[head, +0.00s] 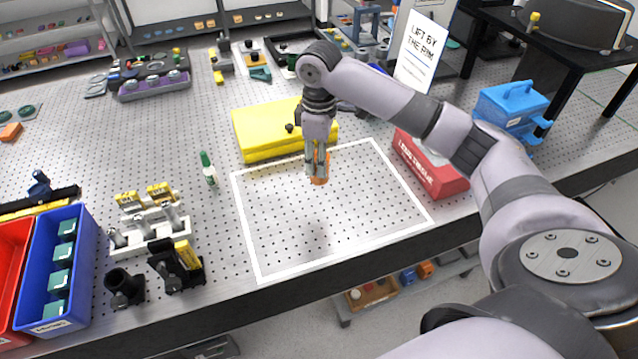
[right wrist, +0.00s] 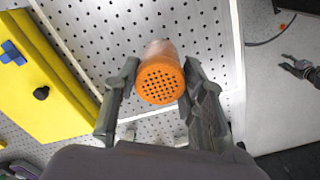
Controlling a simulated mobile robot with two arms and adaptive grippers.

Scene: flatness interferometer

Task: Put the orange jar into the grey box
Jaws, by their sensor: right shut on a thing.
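The orange jar (head: 320,168) is held in my right gripper (head: 317,160), above the white-outlined area of the perforated table. In the right wrist view the jar's orange lid (right wrist: 160,80), dotted with holes, faces the camera between the two fingers (right wrist: 157,100). A paler body shows behind the lid. The right gripper is shut on the jar. A soft shadow lies on the table below it, so the jar is off the surface. I cannot make out a grey box in either view. My left gripper is not in view.
A yellow case (head: 262,128) lies just behind the gripper. Optical mounts (head: 150,225), a blue bin (head: 52,270) and a green-capped bottle (head: 207,170) are left. The outlined area (head: 330,215) is clear.

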